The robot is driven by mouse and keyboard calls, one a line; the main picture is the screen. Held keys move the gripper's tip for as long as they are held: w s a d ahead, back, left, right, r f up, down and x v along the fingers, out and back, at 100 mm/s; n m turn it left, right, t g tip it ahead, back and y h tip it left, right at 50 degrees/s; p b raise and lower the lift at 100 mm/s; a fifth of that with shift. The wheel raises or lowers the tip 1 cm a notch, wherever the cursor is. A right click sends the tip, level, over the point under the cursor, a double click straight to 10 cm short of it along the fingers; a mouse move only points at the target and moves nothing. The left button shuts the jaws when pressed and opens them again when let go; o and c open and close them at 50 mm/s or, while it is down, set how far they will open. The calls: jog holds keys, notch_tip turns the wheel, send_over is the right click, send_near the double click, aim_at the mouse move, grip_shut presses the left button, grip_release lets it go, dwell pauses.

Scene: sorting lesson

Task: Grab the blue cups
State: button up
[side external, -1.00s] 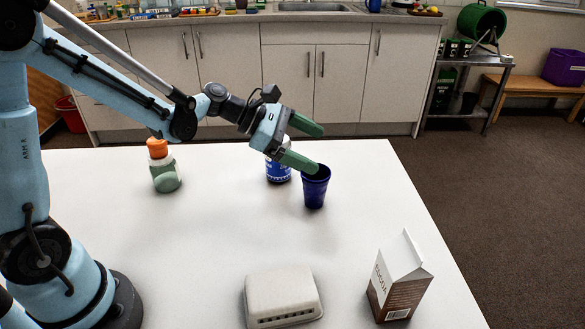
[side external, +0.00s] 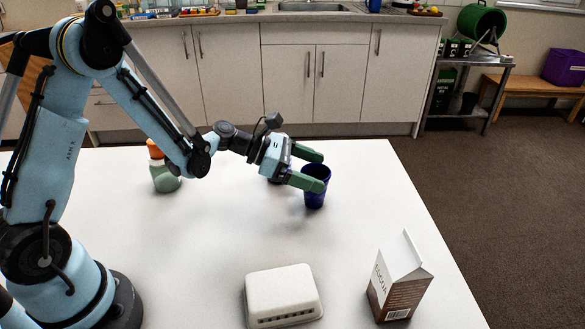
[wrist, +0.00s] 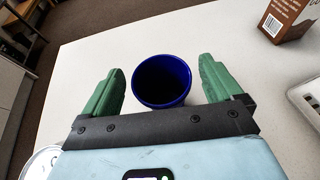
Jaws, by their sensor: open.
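One dark blue cup (side external: 316,198) stands upright on the white table, right of the table's middle. In the wrist view the cup (wrist: 162,82) is seen from above, open and dark inside. My gripper (side external: 321,172) has green fingers and is open at the height of the cup's rim. In the wrist view the cup lies between the two fingers (wrist: 160,70), with a gap on each side. The near finger covers part of the cup's rim in the side view.
A bottle with an orange cap (side external: 164,178) stands to the left. A white box-like carton (side external: 283,292) and a brown-and-white drink carton (side external: 400,282) are nearer the front. The table between them is clear.

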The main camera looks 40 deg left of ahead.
aim_at(323, 176)
jog(key=shift+f+x, duration=0.2)
jog(key=shift+x, duration=1.4)
jog(key=shift+c, duration=0.4)
jog(key=c, duration=1)
